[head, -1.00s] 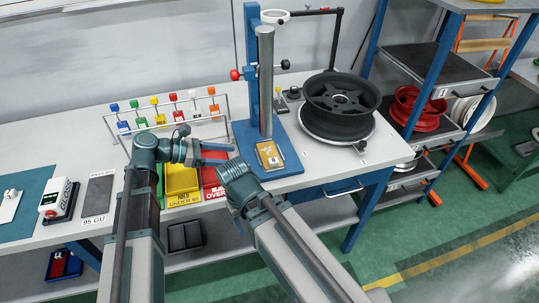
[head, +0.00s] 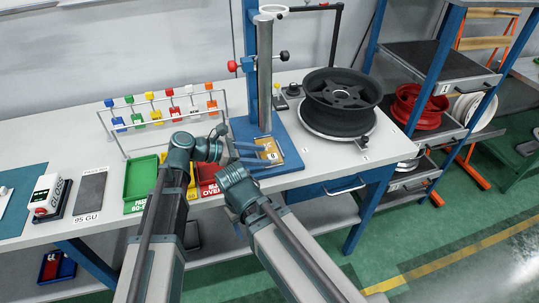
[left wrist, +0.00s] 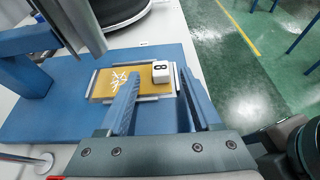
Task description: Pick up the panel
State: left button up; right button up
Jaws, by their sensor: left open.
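The panel (head: 268,145) is a yellow-gold plate with a white mark and pale edges, lying flat on the blue base of the press-like stand. It also shows in the left wrist view (left wrist: 104,86). A small white block marked 8 (left wrist: 161,72) is at its right end. My left gripper (head: 254,150) is at the panel's near left side in the head view. In the left wrist view its two blue fingers (left wrist: 158,76) are apart and empty, over the block end of the panel. My right gripper (head: 237,193) hangs below the bench's front edge, its fingers mostly hidden.
The stand's grey column (head: 264,75) rises just behind the panel. A black wheel (head: 341,100) stands to the right. Green, yellow and red trays (head: 141,181) lie left, before a rack of coloured tags (head: 170,118). Bare bench shows right of the base.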

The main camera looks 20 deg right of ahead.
pick_arm(q)
jog(key=x, duration=0.3)
jog(key=shift+b, duration=0.35)
jog(key=shift+a, duration=0.1)
grip_shut()
